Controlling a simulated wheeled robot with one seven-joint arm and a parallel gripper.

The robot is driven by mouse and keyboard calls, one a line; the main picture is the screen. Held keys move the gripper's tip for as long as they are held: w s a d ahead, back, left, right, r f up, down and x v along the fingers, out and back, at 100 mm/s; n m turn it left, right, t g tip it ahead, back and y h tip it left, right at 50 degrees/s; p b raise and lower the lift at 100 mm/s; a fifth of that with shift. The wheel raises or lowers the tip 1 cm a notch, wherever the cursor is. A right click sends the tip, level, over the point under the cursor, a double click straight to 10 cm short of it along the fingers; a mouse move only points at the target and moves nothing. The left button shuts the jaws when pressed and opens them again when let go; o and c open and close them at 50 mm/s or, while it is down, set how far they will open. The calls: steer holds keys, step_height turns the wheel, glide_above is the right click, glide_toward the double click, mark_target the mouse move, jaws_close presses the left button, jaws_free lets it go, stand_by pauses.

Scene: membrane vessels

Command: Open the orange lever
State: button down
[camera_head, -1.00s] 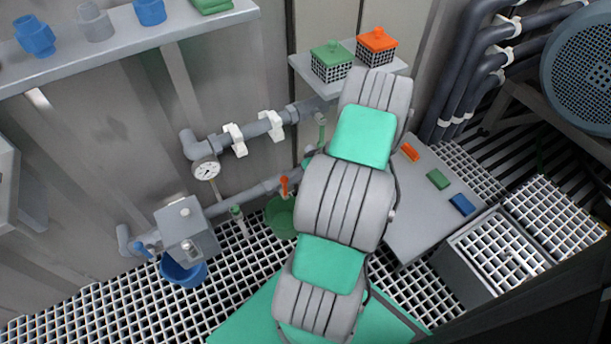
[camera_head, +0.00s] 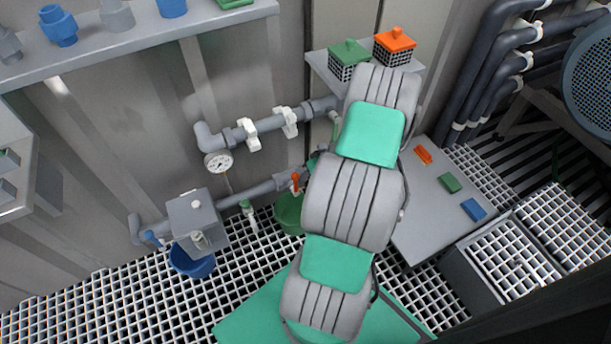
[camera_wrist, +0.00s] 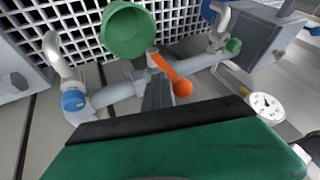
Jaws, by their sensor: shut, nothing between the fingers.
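The orange lever (camera_head: 295,183) sits on the lower grey pipe, just left of my arm in the head view. In the wrist view the orange lever (camera_wrist: 170,72) slants across the pipe, with its round knob toward my gripper. My gripper (camera_wrist: 156,80) shows there as a dark grey finger shape beyond the green hand. It is shut and empty. Its tip is close beside the lever's left side; I cannot tell whether they touch. In the head view my own arm hides the gripper.
A green bucket (camera_head: 289,212) stands below the lever. A pressure gauge (camera_head: 218,164), a grey box (camera_head: 197,222) and a blue bucket (camera_head: 192,262) are to the left. A grey bench (camera_head: 440,210) lies right of my arm.

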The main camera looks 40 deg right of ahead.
steer(key=shift+a+r, duration=0.1)
steer(key=shift+a, duration=0.1)
steer(key=shift+w+a+r+n+g+h+p, duration=0.1)
steer(key=shift+w+a+g+h+p, duration=0.05)
steer(key=shift+a+h+p, duration=0.3)
steer(key=shift+w+a+r+n+g+h+p, duration=0.1)
steer(key=shift+a+r+g+h+p, duration=0.1)
steer(key=shift+a+h+p, duration=0.15)
steer(key=shift+w+a+r+n+g+h+p, duration=0.1)
steer(key=shift+w+a+g+h+p, duration=0.05)
steer(key=shift+a+h+p, duration=0.3)
steer(key=w+a+f+n+g+h+b, duration=0.2)
steer(key=a+f+h+b, duration=0.4)
steer(key=h, duration=0.5)
steer(key=shift+w+a+f+g+b, duration=0.2)
steer(key=shift+a+f+g+b, duration=0.25)
steer(key=shift+a, duration=0.7)
steer(key=shift+a, duration=0.1)
